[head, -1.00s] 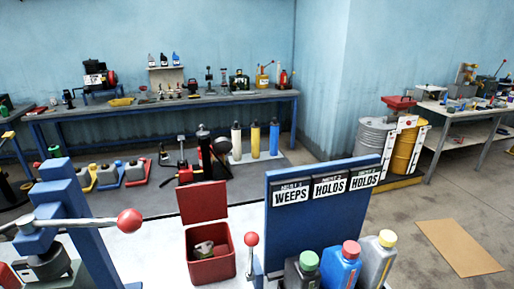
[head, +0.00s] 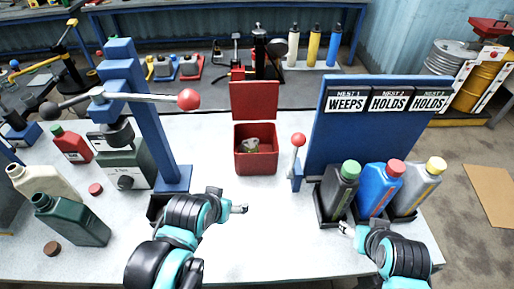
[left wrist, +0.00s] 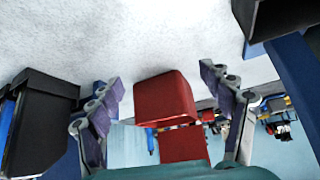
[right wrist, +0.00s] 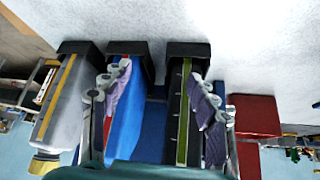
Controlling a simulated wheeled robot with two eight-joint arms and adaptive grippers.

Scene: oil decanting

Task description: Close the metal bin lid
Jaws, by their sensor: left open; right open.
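The red metal bin (head: 241,160) stands on the white bench top, with a crumpled rag (head: 255,144) inside. Its red lid (head: 254,101) stands upright, open, at the back edge. My left gripper (head: 240,208) is open and empty, in front of the bin and apart from it. In the left wrist view the bin (left wrist: 165,98) shows between the spread fingers, with the lid (left wrist: 183,146) beyond. My right gripper (head: 345,230) is open and empty, in front of the bottles at the right. The bin also shows in the right wrist view (right wrist: 255,116).
A blue board (head: 335,125) and a red-knobbed lever (head: 298,150) stand right of the bin. Black, blue (head: 377,187) and grey bottles stand in holders. A blue lever press (head: 150,120) is at left, beside dark and cream bottles. The bench front-centre is clear.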

